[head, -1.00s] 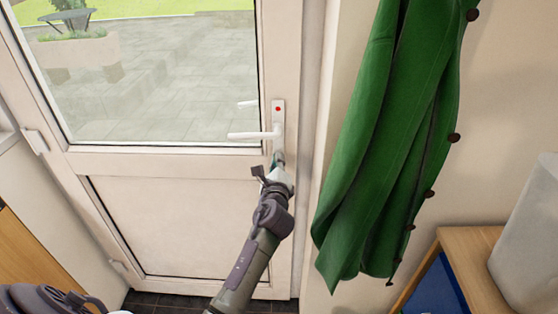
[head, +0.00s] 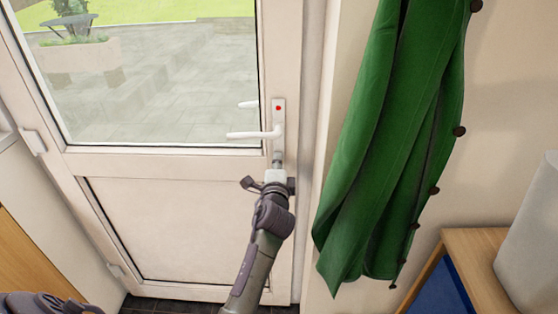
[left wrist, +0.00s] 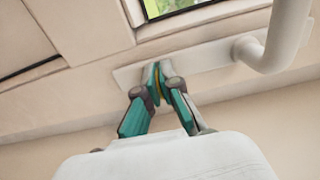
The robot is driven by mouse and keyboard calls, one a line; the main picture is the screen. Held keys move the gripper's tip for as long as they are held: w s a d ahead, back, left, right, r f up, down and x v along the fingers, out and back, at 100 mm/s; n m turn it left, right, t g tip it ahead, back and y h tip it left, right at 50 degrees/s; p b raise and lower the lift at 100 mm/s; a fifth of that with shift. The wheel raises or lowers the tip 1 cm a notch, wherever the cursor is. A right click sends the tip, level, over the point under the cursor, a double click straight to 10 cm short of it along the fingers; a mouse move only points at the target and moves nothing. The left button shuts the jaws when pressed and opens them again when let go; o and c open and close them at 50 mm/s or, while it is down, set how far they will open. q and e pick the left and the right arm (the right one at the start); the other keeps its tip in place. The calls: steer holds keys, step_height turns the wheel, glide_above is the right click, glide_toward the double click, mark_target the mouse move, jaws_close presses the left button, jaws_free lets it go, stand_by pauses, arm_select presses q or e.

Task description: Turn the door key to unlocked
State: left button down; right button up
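The white door (head: 185,230) has a lever handle (head: 255,134) on a narrow lock plate (head: 279,118). A red dot (head: 278,108) shows near the top of the plate. My left gripper (head: 278,160) reaches the lower end of the plate, just below the lever. In the left wrist view its teal fingers (left wrist: 156,84) are closed together at the plate (left wrist: 198,58), with a thin yellowish sliver, apparently the key (left wrist: 157,82), between the tips. The fingers hide most of the key. The lever (left wrist: 275,45) is at the upper right there. My right gripper is not in view.
A green coat (head: 390,150) hangs on the wall right of the door frame. A wooden cabinet (head: 470,250) with a pale rounded object (head: 530,230) on it stands at the lower right. Paving and a planter (head: 80,58) show through the glass.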

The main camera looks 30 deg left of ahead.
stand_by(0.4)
arm_select(q)
steer(key=c, duration=1.4)
jaws_free()
steer(key=shift+s+r, duration=0.2)
steer(key=shift+s, duration=0.1)
steer(key=shift+o, duration=0.2)
steer(key=shift+s+d+r, duration=0.1)
steer(key=shift+s+d, duration=0.05)
steer(key=shift+d, duration=0.05)
